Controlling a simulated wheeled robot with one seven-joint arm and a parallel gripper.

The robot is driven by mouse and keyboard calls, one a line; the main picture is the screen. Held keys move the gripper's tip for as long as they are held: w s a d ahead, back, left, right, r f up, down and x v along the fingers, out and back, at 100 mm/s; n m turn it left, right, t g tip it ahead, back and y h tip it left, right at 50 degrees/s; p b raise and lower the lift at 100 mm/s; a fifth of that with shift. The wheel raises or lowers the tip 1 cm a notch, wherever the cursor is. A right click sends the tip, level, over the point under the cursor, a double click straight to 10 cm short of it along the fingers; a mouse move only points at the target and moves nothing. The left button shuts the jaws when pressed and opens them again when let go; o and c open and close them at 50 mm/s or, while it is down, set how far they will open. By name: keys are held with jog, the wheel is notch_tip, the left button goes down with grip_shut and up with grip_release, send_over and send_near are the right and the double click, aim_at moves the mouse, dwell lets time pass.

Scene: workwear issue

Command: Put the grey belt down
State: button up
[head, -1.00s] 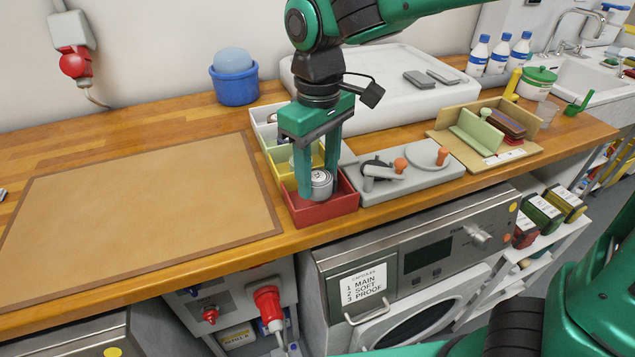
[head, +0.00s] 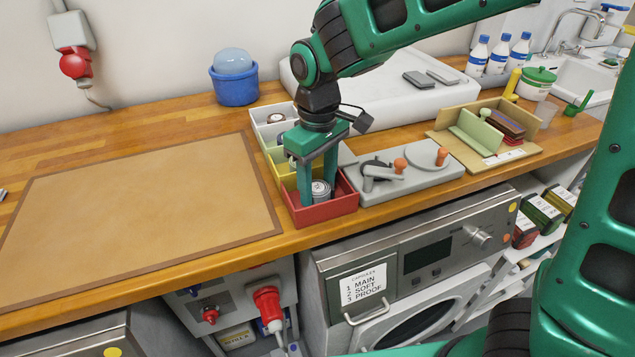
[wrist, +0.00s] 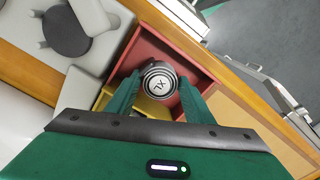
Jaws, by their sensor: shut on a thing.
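The grey belt (head: 321,190) is a coiled roll with a pale, ringed top. In the wrist view the belt (wrist: 159,82) shows an XL mark on its top. My gripper (head: 318,193) points down into the red compartment (head: 327,212) at the near end of a row of coloured compartments. Its fingers are shut on the belt, one on each side, and the belt is inside the red walls. In the wrist view the red compartment (wrist: 150,45) surrounds the belt. Whether the belt touches the floor is hidden.
Behind are a yellow compartment (head: 283,178) and a white one (head: 262,117) with a roll in it. A grey fixture with orange knobs (head: 420,173) stands close on the right. A tan mat (head: 140,215) lies empty on the left. The counter's front edge is near.

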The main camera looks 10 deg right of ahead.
aim_at(318, 188)
jog(key=shift+f, duration=0.15)
jog(key=o, duration=1.2)
notch_tip(318, 188, up, 12)
jog(key=shift+r, duration=0.15)
